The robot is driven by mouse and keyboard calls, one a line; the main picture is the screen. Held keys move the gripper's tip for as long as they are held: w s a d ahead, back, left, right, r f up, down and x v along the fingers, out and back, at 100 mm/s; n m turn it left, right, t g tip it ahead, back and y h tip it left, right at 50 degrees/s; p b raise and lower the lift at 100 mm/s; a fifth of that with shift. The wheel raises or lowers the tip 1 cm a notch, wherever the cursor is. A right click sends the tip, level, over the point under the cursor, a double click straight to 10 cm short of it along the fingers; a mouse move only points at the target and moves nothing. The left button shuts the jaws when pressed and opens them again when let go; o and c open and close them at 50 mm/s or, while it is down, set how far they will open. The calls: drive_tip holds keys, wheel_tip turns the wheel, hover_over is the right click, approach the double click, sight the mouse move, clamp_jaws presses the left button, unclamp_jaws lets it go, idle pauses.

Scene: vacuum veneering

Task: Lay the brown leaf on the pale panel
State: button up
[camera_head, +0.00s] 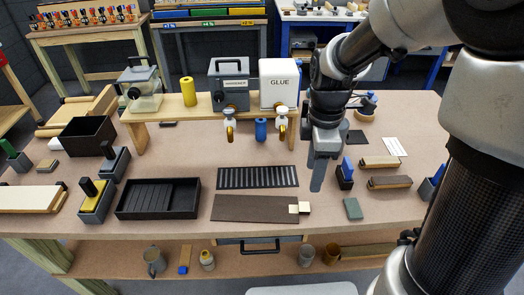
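A flat dark brown leaf (253,209) lies on the bench near the front edge, in the middle of the view. A small pale piece (302,208) sits at its right end; I cannot tell whether it lies on the leaf or shows from beneath. A pale board (27,199) with a brown edge lies at the far left of the bench and may be the pale panel. My gripper (318,186) points down just right of and behind the leaf's right end, apart from it. Its fingers overlap from this side, so their opening is hidden. No held object shows.
A slotted black plate (257,177) lies just behind the leaf. A black tray (158,199) stands to its left. Dark blocks and brushes (345,176) stand close right of my gripper. A wooden shelf (203,104) with a grey box and white GLUE container (279,83) rises behind.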

sight(305, 206)
drive_tip(key=f, duration=0.4)
drive_tip(key=f+b, duration=0.1)
drive_tip(key=f, duration=0.4)
drive_tip(key=f+b, duration=0.1)
drive_tip(key=f, duration=0.3)
drive_tip(key=shift+a+f, duration=0.15)
drive_tip(key=shift+a, duration=0.1)
clamp_jaws()
